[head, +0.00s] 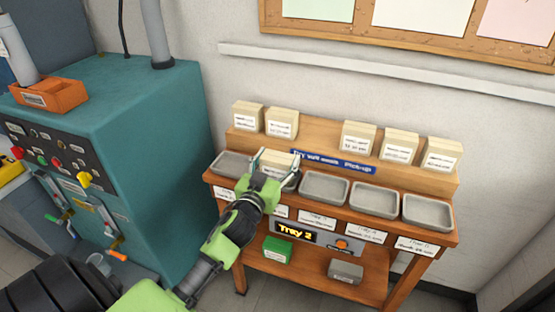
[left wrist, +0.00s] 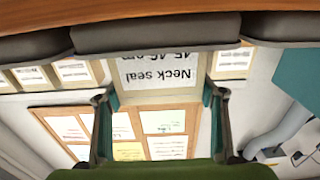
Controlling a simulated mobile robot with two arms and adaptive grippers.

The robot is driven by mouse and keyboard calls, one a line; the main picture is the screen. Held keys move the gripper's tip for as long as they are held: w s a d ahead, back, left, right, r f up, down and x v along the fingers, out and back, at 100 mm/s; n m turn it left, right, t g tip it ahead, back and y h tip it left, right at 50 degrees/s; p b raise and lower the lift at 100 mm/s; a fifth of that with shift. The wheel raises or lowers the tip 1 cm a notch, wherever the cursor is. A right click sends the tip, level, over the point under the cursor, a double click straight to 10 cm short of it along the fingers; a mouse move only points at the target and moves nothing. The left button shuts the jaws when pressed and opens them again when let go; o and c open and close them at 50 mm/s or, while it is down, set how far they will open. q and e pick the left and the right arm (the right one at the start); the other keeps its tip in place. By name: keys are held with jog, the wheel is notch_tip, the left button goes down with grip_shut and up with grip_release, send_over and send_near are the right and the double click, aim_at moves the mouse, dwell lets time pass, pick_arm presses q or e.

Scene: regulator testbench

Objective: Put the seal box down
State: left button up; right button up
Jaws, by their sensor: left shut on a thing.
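The seal box (head: 276,160) is pale, with a white label. In the left wrist view the box (left wrist: 158,72) shows upside down, its label reading "Neck seal 45-46 cm". My left gripper (head: 274,157) is shut on it, one finger on each side, at the second tray from the left (head: 291,182). In the left wrist view a grey tray rim (left wrist: 155,36) hides part of the box. I cannot tell whether the box touches the tray floor. My right gripper is not in view.
Other grey trays stand in the row, the first (head: 230,164) to the left and an empty one (head: 323,187) to the right. Several pale boxes (head: 358,137) stand on the upper shelf. A display (head: 297,233) reads "Tray 2". A teal machine (head: 130,130) stands left.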

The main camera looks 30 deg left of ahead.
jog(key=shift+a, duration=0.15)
pick_arm(q)
jog(key=o, duration=1.1)
jog(key=shift+f, duration=0.15)
jog(key=shift+o, duration=0.2)
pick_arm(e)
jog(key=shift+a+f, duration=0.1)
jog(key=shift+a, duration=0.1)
pick_arm(q)
jog(key=shift+s, duration=0.2)
jog(key=b+v, duration=0.1)
jog(key=v, duration=1)
jog(key=shift+s+d+b, duration=0.2)
jog(key=shift+s+b, duration=0.15)
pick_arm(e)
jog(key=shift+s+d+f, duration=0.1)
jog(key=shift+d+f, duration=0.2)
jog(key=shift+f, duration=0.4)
